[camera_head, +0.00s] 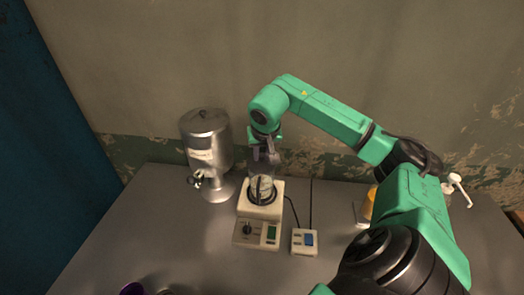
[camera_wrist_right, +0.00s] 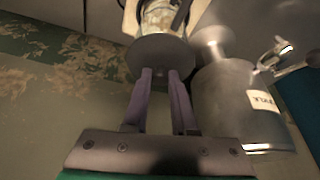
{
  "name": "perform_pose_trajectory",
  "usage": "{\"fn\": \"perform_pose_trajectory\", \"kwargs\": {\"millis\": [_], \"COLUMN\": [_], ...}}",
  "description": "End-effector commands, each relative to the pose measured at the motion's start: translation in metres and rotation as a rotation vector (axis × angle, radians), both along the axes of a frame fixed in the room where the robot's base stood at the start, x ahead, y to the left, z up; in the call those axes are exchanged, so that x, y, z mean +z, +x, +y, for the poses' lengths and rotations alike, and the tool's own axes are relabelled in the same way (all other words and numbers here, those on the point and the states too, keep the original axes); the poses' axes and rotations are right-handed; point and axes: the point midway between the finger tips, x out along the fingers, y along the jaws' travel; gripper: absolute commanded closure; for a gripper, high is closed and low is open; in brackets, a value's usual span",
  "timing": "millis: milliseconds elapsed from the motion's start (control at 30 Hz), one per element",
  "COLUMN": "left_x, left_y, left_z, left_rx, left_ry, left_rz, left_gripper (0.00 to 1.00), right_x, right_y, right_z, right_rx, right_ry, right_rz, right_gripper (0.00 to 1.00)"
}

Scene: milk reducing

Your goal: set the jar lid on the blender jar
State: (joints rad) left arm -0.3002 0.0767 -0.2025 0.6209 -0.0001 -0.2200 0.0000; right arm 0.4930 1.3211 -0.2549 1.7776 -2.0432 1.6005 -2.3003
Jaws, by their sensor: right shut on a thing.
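The blender jar (camera_head: 262,186) is clear, with pale contents low inside. It stands upright on the cream blender base (camera_head: 258,212) at the table's middle; part of it shows at the top of the right wrist view (camera_wrist_right: 158,18). My right gripper (camera_head: 264,150) points down over the jar. In the right wrist view its two fingers (camera_wrist_right: 162,85) are shut on the jar lid (camera_wrist_right: 160,58), a dark grey round disc. The lid is over the jar's mouth; I cannot tell whether it touches the rim. My left gripper is out of view.
A metal milk dispenser (camera_head: 206,150) with a tap stands just left of the blender. A small box with a blue switch (camera_head: 305,241) lies to its right, with cables behind. A yellow-orange object (camera_head: 368,206) is partly hidden by my right arm. The table's front left is mostly clear.

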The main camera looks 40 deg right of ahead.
Motion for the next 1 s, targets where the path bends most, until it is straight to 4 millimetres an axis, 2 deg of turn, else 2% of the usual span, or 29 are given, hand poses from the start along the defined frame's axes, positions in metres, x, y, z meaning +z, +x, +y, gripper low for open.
{"fn": "perform_pose_trajectory", "kwargs": {"millis": [700, 733, 800, 1000], "left_x": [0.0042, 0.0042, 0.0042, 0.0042], "left_y": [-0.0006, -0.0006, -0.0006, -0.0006], "left_z": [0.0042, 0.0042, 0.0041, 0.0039], "left_rx": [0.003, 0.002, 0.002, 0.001], "left_ry": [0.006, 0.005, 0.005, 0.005], "left_rz": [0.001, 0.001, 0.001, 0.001], "left_gripper": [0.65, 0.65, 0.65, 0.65], "right_x": [-0.0011, -0.0011, -0.0011, -0.0012], "right_y": [0.0001, 0.0001, 0.0001, 0.0001], "right_z": [-0.0002, -0.0002, -0.0002, -0.0002], "right_rx": [0.0, 0.0, 0.0, 0.0], "right_ry": [0.0, 0.0, 0.0, 0.0], "right_rz": [-0.001, -0.001, -0.001, 0.0], "right_gripper": [1.0, 0.67, 0.4, 0.4]}}
